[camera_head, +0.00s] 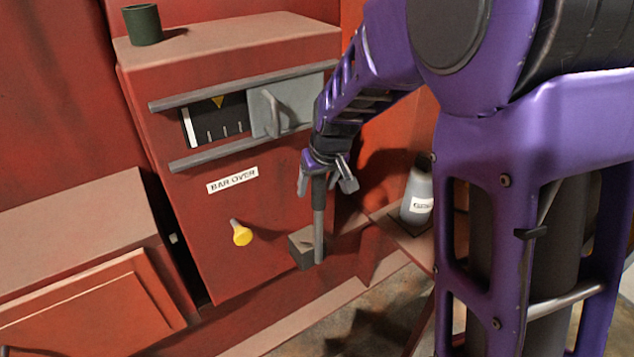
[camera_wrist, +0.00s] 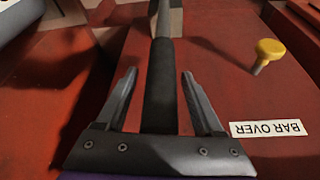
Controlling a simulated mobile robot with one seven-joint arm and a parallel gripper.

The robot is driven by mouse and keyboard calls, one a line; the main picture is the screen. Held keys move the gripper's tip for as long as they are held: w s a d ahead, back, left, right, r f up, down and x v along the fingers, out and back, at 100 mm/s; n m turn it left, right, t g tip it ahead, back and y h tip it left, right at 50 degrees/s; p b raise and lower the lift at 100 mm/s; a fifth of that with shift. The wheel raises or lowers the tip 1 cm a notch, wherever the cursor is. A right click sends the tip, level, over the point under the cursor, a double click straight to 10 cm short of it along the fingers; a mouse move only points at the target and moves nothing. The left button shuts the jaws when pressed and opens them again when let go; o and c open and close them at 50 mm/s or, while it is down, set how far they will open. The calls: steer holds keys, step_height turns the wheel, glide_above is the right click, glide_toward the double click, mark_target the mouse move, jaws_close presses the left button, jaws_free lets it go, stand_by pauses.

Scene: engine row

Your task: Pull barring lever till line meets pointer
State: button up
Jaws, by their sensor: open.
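The barring lever (camera_head: 319,222) stands nearly upright from a dark block (camera_head: 301,250) at the foot of the red engine housing. Its dark grip (camera_wrist: 160,85) lies between my fingers in the wrist view, with a gap on both sides. My gripper (camera_head: 327,186) is open around the lever's upper end; in the wrist view my gripper (camera_wrist: 160,85) also shows both fingers apart. The window (camera_head: 212,133) on the housing shows a yellow pointer (camera_head: 218,101) above a dark scale with several pale marks. A grey sliding cover (camera_head: 284,108) with a handle stands at the window's right.
A yellow knob (camera_head: 242,235) sticks out below the BAR OVER label (camera_head: 232,180). A white bottle (camera_head: 417,198) stands to the right of the lever. A green cup (camera_head: 143,24) sits on top of the housing. A red box (camera_head: 90,265) is at lower left.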

jaws_close()
stand_by(0.3)
stand_by(1.1)
